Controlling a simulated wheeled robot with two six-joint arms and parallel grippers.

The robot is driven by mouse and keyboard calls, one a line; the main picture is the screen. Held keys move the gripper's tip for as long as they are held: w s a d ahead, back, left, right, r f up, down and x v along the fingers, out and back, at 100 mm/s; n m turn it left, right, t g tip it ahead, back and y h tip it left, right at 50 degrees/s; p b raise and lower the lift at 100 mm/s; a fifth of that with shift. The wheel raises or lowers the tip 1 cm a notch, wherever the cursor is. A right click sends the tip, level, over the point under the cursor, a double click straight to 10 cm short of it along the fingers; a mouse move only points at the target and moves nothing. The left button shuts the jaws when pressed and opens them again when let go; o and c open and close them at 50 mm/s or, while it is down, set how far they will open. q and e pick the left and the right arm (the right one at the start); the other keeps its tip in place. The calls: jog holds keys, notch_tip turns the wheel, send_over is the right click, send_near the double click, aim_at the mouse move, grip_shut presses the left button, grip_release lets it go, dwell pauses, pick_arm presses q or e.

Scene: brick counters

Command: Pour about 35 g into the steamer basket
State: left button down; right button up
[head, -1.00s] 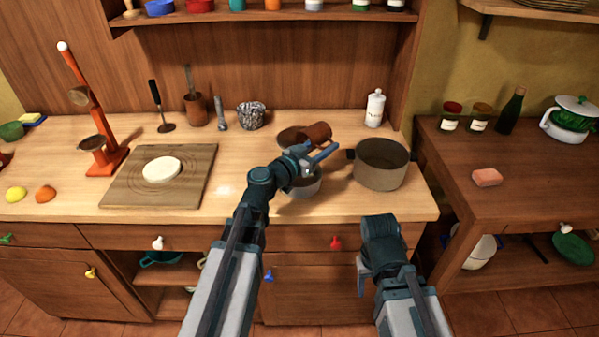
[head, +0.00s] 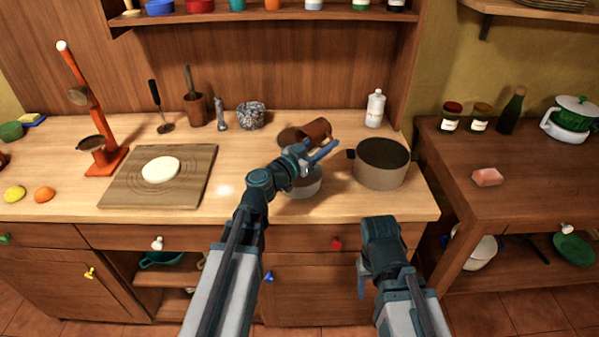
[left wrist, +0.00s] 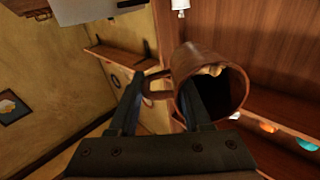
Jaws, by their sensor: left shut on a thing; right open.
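A brown mug (head: 316,129) is tilted on its side above the counter. My left gripper (head: 322,151) is shut on it. In the left wrist view the mug (left wrist: 238,85) shows its open mouth and handle, with the fingers (left wrist: 160,100) at its handle side and a little pale brown stuff inside near the rim. A small grey round vessel (head: 306,188) stands below the left gripper, partly hidden by it; I cannot tell whether it is the steamer basket. No falling stream is visible. My right gripper (head: 362,278) is open and empty in front of the drawers.
A large grey pot (head: 381,175) stands right of the small vessel. A dark flat round thing (head: 289,137) lies behind the left gripper. A board (head: 195,180) with a white disc (head: 160,170) is at left. A white bottle (head: 375,108) stands at the back.

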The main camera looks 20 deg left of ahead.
aim_at(322, 141)
pick_arm(q)
jog(key=shift+s+r+t, duration=0.1)
jog(key=shift+r+t, duration=0.2)
jog(key=shift+r, duration=0.05)
dwell(0.4)
jog(key=shift+s+a+r+t+h, duration=0.1)
jog(key=shift+r+t+h, duration=0.2)
jog(key=shift+r, duration=0.45)
jog(key=shift+s+a+r+t+h, duration=0.1)
jog(key=shift+r+t+h, duration=0.1)
jog(key=shift+r+t, duration=0.4)
dwell(1.0)
jog(key=shift+r, duration=0.15)
jog(key=f, duration=0.1)
jog(key=f+g, duration=0.1)
jog(key=f+g+y, duration=0.1)
jog(key=shift+w+d+f, duration=0.2)
jog(key=shift+w, duration=0.15)
jog(key=shift+f+g, duration=0.3)
jog(key=shift+f, duration=0.15)
jog(key=shift+p, duration=0.35)
